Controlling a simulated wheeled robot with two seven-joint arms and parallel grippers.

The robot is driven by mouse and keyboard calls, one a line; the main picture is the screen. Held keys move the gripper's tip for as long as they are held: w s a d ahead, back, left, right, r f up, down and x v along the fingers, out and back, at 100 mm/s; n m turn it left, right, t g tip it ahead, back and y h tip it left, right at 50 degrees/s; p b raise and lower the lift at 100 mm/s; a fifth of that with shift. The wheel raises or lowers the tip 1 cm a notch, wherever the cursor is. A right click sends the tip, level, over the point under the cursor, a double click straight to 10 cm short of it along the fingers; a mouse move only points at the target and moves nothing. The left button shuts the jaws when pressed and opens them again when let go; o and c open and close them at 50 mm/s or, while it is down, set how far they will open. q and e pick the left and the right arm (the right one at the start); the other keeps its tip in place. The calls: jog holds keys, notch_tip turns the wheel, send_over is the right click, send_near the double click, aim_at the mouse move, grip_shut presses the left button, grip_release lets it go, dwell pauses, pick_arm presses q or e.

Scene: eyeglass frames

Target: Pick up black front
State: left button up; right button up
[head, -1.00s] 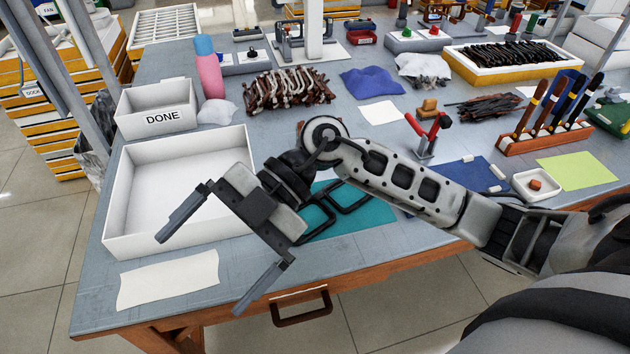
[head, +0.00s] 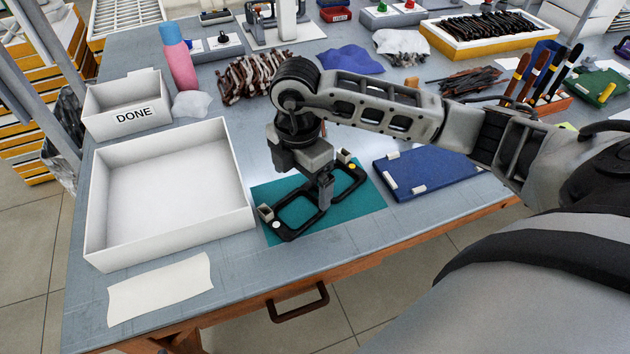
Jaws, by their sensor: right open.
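The black front (head: 300,231) is a two-lens eyeglass frame lying on the teal mat (head: 262,192) near the table's front edge. Small grey blocks, a white dot and a yellow dot show at its ends. My right gripper (head: 324,192) points down over its middle, at the bridge between the lenses. The jaws are open, and one finger shows clearly in front of the bridge; the other is mostly hidden. I cannot tell whether the fingers touch the frame. My left gripper is out of view.
A large empty white tray (head: 92,205) stands left of the mat, with the DONE box (head: 137,116) behind it. A blue mat (head: 430,175) lies to the right. A pale sheet (head: 160,290) lies in front of the tray. Brown pieces (head: 255,78) are heaped behind.

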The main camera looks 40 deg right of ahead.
aim_at(305, 207)
jog(key=shift+s+d+f, duration=0.1)
jog(key=shift+f, duration=1.4)
jog(key=shift+d+f, duration=0.1)
jog(key=shift+f, duration=1.35)
jog(key=c, duration=1)
